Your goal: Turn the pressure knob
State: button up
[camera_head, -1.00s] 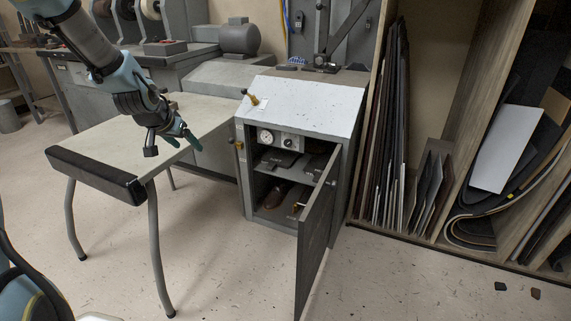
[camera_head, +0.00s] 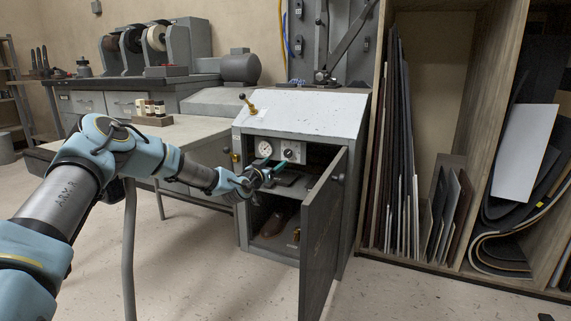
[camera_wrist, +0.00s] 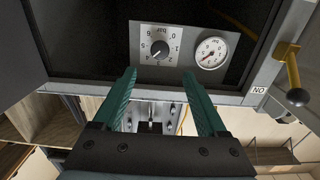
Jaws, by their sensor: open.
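The pressure knob (camera_wrist: 159,50) is a small black dial on a square light plate with numbers around it. In the head view the knob (camera_head: 289,154) sits on the panel inside the grey cabinet's opening, right of a round gauge (camera_head: 265,147). The gauge (camera_wrist: 211,52) also shows beside the knob in the wrist view. My gripper (camera_head: 272,165) is at the cabinet opening, just in front of the panel. In the wrist view its two green fingers (camera_wrist: 160,78) are spread apart with nothing between them, pointing toward the knob and apart from it.
The cabinet door (camera_head: 325,238) stands open on the right of the opening. A brown shoe (camera_head: 272,222) lies on the lower shelf. A brass-coloured lever (camera_wrist: 291,78) is beside the opening in the wrist view. A table (camera_head: 185,130) stands to the left.

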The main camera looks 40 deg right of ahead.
aim_at(288, 153)
jog(key=b+x, duration=0.3)
jog(key=x, duration=0.5)
jog(key=shift+d+f, duration=0.15)
jog(key=shift+d, duration=0.05)
jog(key=shift+b+x, duration=0.3)
jog(key=shift+x, duration=0.7)
jog(key=shift+c, duration=0.2)
grip_shut()
